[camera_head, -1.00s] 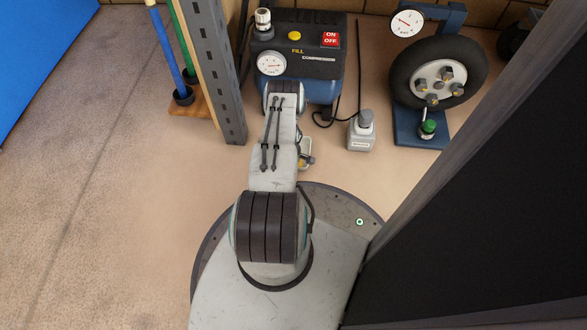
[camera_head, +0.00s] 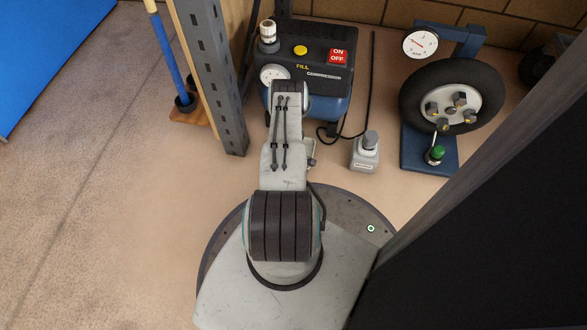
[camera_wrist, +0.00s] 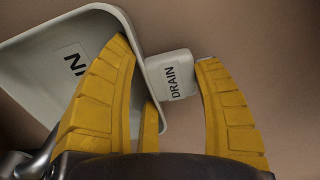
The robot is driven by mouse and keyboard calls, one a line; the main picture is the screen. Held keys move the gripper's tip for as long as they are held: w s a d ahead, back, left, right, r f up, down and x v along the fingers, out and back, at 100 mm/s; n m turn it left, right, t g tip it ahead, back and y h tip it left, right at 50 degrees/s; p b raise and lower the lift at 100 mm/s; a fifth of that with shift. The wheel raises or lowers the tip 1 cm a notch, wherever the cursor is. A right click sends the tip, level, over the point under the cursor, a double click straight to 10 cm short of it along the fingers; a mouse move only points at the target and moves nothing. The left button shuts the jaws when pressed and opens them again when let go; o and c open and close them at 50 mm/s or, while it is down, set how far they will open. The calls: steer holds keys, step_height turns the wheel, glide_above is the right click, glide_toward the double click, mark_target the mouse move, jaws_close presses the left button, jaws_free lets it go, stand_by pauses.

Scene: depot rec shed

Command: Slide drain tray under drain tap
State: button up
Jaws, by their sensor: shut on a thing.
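The pale grey drain tray (camera_wrist: 104,52) fills the upper left of the wrist view, tilted in the picture, with partly hidden lettering on its floor. A tab marked DRAIN (camera_wrist: 179,75) stands out from its right side. My gripper (camera_wrist: 165,55) is shut on the drain tray, with its yellow fingers on either side of the tray's side wall and tab. In the head view my arm hides the gripper and most of the tray. The blue and black compressor (camera_head: 315,75) stands just beyond my arm. I cannot make out the drain tap.
A wheel on a blue stand (camera_head: 428,150) is farther right. A slotted metal post (camera_head: 212,75) rises at left, and a dark panel (camera_head: 500,230) closes off the right. Floor at left is clear.

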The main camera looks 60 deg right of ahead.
steer(key=shift+w+d, duration=0.1)
steer(key=shift+d, duration=0.2)
steer(key=shift+d, duration=0.1)
steer(key=o, duration=1.3)
step_height(320, 180, up, 12)
stand_by(0.9)
